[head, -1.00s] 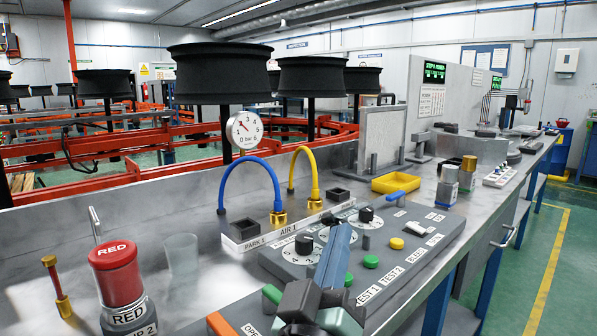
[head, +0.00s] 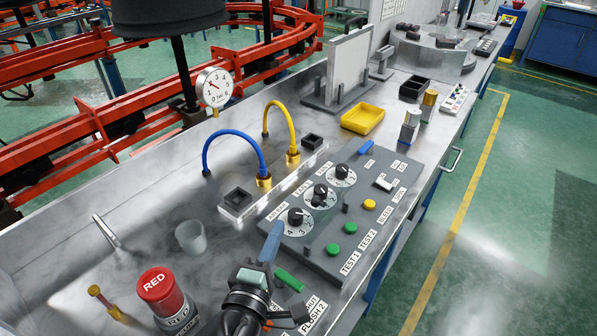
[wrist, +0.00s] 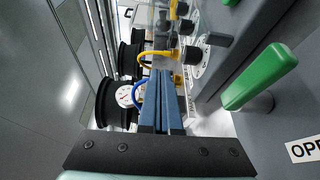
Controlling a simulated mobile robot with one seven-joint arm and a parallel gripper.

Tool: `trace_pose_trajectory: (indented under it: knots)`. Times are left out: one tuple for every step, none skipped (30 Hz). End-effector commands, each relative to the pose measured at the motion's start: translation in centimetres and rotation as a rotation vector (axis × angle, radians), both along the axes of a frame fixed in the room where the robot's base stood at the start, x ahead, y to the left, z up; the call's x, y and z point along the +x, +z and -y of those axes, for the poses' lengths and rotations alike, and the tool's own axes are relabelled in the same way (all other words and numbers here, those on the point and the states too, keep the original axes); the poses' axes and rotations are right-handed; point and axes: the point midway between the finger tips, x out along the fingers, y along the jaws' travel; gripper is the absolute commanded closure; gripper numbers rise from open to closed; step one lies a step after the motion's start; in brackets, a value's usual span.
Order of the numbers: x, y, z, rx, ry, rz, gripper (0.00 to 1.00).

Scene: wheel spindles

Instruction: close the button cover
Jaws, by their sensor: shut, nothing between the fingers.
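My gripper (head: 276,228) has blue fingers, shut and empty, pointing up at the panel's near left end. In the wrist view the shut fingers (wrist: 163,72) point toward the hoses and dials. A green handle (head: 289,280) is just right of my gripper; it shows large at right in the wrist view (wrist: 260,77).
A red-capped bottle (head: 163,290) and a clear cup (head: 190,237) stand left of my gripper. Blue (head: 232,134) and yellow (head: 279,108) hoses arch behind the panel. A yellow tray (head: 362,119) is farther back. Open floor lies right of the bench.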

Motion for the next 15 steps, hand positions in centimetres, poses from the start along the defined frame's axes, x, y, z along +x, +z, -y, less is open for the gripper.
trace_pose_trajectory:
  knots:
    - [-0.3,0.5,-0.2,-0.033,0.005,-0.02,1.0]
    - [-0.5,0.3,-0.3,-0.051,0.007,-0.028,1.0]
    - [-0.6,0.1,-0.4,-0.069,0.009,-0.036,1.0]
    - [-0.7,-0.1,-0.5,-0.079,0.011,-0.041,1.0]
    - [-0.8,-0.2,-0.5,-0.087,0.011,-0.043,1.0]
    - [-0.8,-0.3,-0.5,-0.095,0.012,-0.046,1.0]
    - [-0.7,-0.4,-0.5,-0.098,0.012,-0.047,1.0]
    - [-0.6,-0.4,-0.5,-0.1,0.012,-0.048,1.0]
    - [-0.3,-0.5,-0.4,-0.101,0.013,-0.048,1.0]
    - [0.0,-0.5,-0.4,-0.101,0.012,-0.047,1.0]
    - [0.3,-0.5,-0.3,-0.101,0.012,-0.047,1.0]
    - [0.9,-0.6,-0.1,-0.101,0.011,-0.047,1.0]
    - [1.4,-0.5,0.0,-0.1,0.01,-0.046,1.0]
    - [1.9,-0.6,0.2,-0.1,0.01,-0.046,1.0]
    - [2.7,-0.6,0.3,-0.1,0.011,-0.046,1.0]
